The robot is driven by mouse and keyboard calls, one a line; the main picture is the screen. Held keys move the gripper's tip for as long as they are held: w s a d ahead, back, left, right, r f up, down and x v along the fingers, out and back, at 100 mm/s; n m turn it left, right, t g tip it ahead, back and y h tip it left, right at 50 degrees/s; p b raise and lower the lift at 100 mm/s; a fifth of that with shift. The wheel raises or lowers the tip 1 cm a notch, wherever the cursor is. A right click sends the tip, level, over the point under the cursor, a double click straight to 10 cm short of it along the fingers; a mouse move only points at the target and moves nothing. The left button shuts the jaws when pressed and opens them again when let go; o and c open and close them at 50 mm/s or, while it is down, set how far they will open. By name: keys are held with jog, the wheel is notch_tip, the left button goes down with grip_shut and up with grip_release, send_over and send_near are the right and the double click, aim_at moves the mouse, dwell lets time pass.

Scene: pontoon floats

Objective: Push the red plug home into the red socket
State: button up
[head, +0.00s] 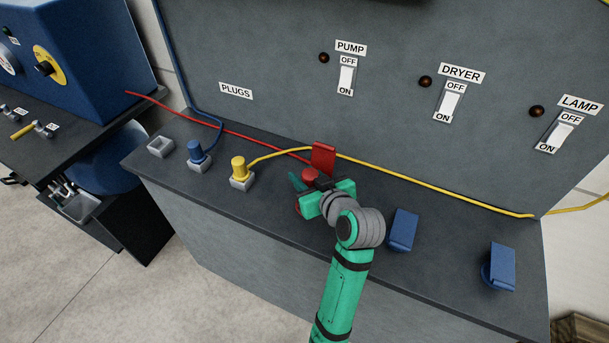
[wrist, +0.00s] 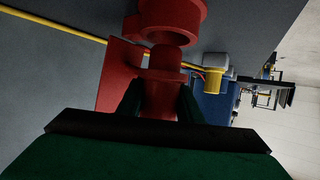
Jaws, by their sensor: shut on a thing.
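My gripper (head: 312,190) is low over the bench, at the foot of an upright red plate (head: 323,157). In the wrist view my gripper (wrist: 160,105) is shut on a round red piece, which I take as the red plug (wrist: 162,90). Just beyond it is a wider red ringed cylinder, apparently the red socket (wrist: 172,16), in line with the plug. A narrower red neck shows between them. How deep the plug sits is not clear. In the head view my gripper hides most of this, leaving a round red top (head: 310,175) visible.
A yellow plug (head: 239,166) and a blue plug (head: 196,152) stand in grey sockets to the left, beside an empty grey socket (head: 160,147). A yellow cable (head: 430,183) and a red cable (head: 250,136) run along the bench. Blue pieces (head: 403,229) stand right of my arm.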

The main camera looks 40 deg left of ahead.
jog(key=shift+f, duration=1.9)
jog(key=o, duration=1.2)
jog(key=shift+r, duration=0.1)
jog(key=shift+w+d, duration=0.1)
jog(key=shift+d, duration=0.15)
jog(key=v, duration=1)
jog(key=shift+s+r, duration=0.15)
jog(key=shift+s, duration=0.25)
